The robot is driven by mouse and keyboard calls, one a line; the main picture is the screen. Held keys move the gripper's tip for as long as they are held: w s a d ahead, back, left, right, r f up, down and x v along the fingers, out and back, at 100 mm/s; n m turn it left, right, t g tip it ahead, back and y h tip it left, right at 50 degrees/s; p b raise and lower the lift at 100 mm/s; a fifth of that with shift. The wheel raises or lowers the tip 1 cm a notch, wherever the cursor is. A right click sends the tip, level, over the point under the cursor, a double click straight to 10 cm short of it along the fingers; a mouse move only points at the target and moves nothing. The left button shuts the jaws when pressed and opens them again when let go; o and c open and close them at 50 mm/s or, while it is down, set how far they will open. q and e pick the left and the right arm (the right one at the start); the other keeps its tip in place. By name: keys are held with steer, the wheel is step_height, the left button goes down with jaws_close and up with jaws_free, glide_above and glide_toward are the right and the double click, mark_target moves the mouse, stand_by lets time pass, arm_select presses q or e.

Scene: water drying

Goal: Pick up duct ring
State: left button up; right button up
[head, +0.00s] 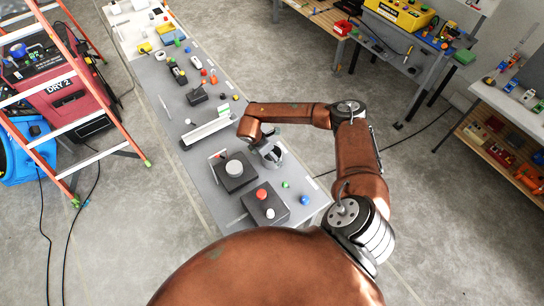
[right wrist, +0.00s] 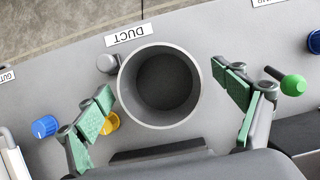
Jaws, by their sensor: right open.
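The duct ring (right wrist: 196,88) is a grey open cylinder standing upright on the grey bench, seen almost straight down its dark inside in the right wrist view. A white label reading "DUCT" (right wrist: 127,34) lies just beyond it. My right gripper (right wrist: 162,84) is open and empty, with one green-padded finger on each side of the ring. Gaps show between both pads and the ring wall. In the head view the right arm reaches over the bench, and its gripper (head: 268,152) is small and hard to separate from the ring. My left gripper is not seen.
A blue knob (right wrist: 45,127) and a yellow part (right wrist: 110,124) lie by the left finger. A green knob (right wrist: 293,85) is just right of the right finger.

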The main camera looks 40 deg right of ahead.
steer(key=shift+c, duration=0.4)
steer(key=c, duration=1.2)
